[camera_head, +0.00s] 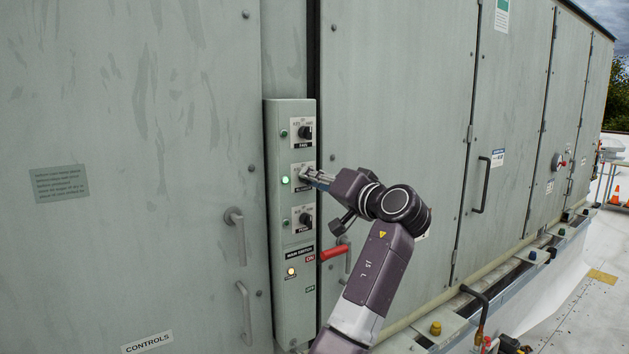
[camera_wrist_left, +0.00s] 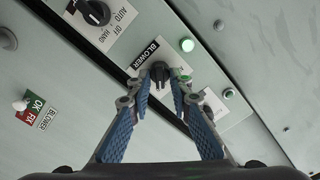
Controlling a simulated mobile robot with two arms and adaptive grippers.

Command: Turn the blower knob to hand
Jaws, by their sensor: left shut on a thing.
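The grey control box (camera_head: 293,230) carries three black rotary knobs, one above another. The blower knob (camera_wrist_left: 160,75) is the middle one, under a black BLOWER label (camera_wrist_left: 146,53) in the left wrist view. My left gripper (camera_head: 307,175) is at this middle knob and hides it in the head view. In the left wrist view the two blue-padded fingers of my left gripper (camera_wrist_left: 159,84) close around the knob from both sides. The fingers cover much of its scale, so the setting cannot be read. My right gripper is not in view.
The top knob (camera_head: 305,133) and bottom knob (camera_head: 305,218) sit close above and below. A lit green lamp (camera_head: 286,180) is beside the middle knob. A red switch handle (camera_head: 334,252) sticks out lower down. A door handle (camera_head: 237,233) is at the left.

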